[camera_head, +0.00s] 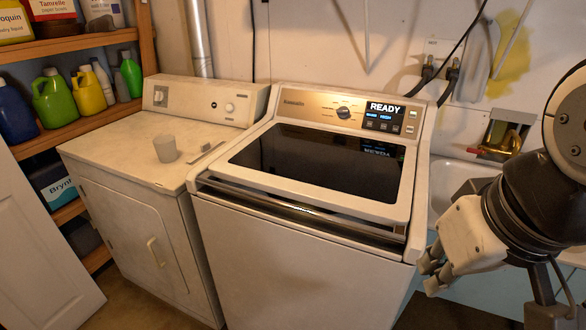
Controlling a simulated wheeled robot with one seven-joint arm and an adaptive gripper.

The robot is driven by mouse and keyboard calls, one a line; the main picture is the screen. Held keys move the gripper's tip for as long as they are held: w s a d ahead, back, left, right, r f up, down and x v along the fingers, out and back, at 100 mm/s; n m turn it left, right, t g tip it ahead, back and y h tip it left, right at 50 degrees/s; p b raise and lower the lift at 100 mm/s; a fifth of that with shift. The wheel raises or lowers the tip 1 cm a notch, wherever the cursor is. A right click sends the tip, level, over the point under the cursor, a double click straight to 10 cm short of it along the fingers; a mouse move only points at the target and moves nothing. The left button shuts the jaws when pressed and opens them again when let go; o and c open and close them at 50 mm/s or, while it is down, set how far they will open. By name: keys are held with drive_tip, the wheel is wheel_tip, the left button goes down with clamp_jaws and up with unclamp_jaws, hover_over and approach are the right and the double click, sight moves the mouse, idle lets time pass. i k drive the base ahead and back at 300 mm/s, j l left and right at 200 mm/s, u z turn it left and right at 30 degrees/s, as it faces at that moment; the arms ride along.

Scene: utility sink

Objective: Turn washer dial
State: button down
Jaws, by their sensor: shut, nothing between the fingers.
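The washer (300,260) stands in the middle, a white top-loader with a dark glass lid that is closed. Its dial (343,112) is a small round dark knob on the tan control panel at the back. Right of the dial, a lit display (384,107) reads "READY" above blue indicators. My gripper (432,275) is at the lower right, beside the washer's right front corner, with its fingers pointing down and left. It is shut and empty, well apart from the dial and lower in the picture.
A white dryer (130,215) stands to the left with a cup (165,149) on top. Shelves of bottles (56,98) line the left wall. A sink (455,180) with a brass faucet (503,135) is at the right, partly behind my arm. The space above the washer lid is clear.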

sight(342, 112)
drive_tip(key=i+l+z, duration=0.15)
drive_tip(key=i+l, duration=0.15)
drive_tip(key=l, duration=0.2)
drive_tip(key=i+l+z, duration=0.15)
drive_tip(key=i+l, duration=0.15)
drive_tip(key=l, duration=0.2)
